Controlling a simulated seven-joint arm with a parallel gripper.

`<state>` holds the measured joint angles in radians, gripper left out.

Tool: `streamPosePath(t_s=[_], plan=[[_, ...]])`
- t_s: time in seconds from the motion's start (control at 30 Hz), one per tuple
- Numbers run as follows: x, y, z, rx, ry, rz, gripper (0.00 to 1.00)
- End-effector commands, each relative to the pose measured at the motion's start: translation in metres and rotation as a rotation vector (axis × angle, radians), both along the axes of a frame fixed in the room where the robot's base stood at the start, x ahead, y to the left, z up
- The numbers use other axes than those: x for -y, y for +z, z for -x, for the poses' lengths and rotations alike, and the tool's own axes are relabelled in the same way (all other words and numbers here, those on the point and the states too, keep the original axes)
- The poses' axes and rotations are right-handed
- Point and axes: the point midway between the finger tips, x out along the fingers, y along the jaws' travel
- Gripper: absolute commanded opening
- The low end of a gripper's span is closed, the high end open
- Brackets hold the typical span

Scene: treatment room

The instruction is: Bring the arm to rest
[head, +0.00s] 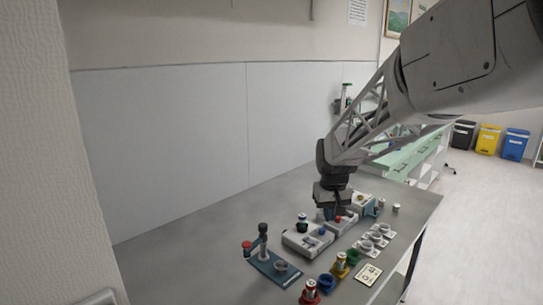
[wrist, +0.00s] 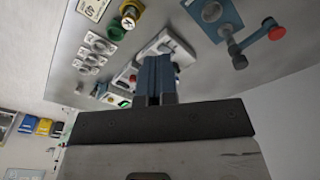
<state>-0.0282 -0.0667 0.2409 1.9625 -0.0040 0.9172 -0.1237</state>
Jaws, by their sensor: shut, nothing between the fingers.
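My arm comes in from the upper right of the head view. My gripper (head: 334,214) points down over the grey table (head: 190,222), close above the white devices. In the wrist view, my gripper (wrist: 155,62) has its blue fingers together with nothing between them. Whether the fingertips touch a device below cannot be told. Part of the white devices is hidden behind my gripper in the head view.
White device (head: 306,241) stands left of my gripper. A blue stand with a red knob (head: 247,245), a yellow piece (head: 340,265), a red piece (head: 309,292) and grey cups (head: 372,240) are near the front. The table's back left is bare.

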Motion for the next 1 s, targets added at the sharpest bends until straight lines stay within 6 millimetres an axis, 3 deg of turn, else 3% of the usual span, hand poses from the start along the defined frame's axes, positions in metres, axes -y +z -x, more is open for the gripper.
streamPosePath(t_s=[0.43,1.0], plan=[[0.01,0.039,0.116,0.049,-0.054,-0.004,0.0],[0.018,0.046,0.26,0.106,-0.123,-0.011,0.0]])
